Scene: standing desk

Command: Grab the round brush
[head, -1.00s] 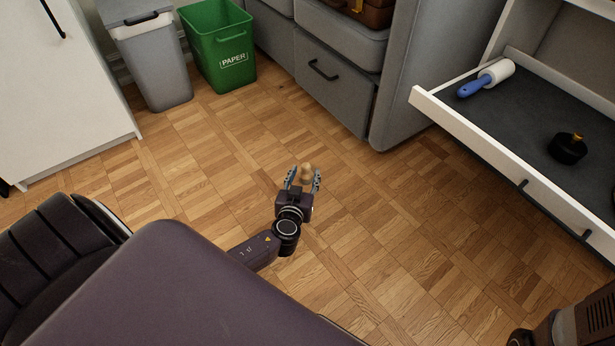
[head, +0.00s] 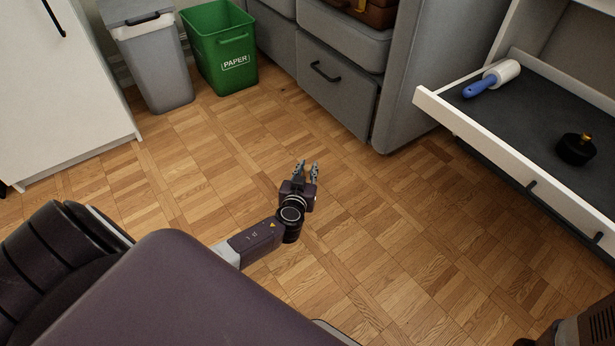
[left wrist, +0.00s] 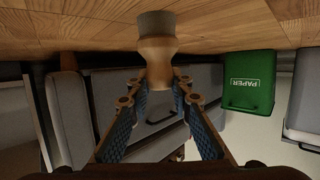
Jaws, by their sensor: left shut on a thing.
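The round brush (left wrist: 156,48) shows in the left wrist view as a light wooden piece with a grey-brown round end. Its narrow wooden part sits between the fingers of my left gripper (left wrist: 157,92). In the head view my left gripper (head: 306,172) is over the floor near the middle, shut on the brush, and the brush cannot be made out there. My right gripper is not in view.
An open white drawer (head: 508,152) at the right holds a blue-handled lint roller (head: 492,78) and a black round object (head: 576,149). A green paper bin (head: 221,45), a grey bin (head: 155,65) and grey cabinets (head: 335,85) stand at the back. The parquet floor between is clear.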

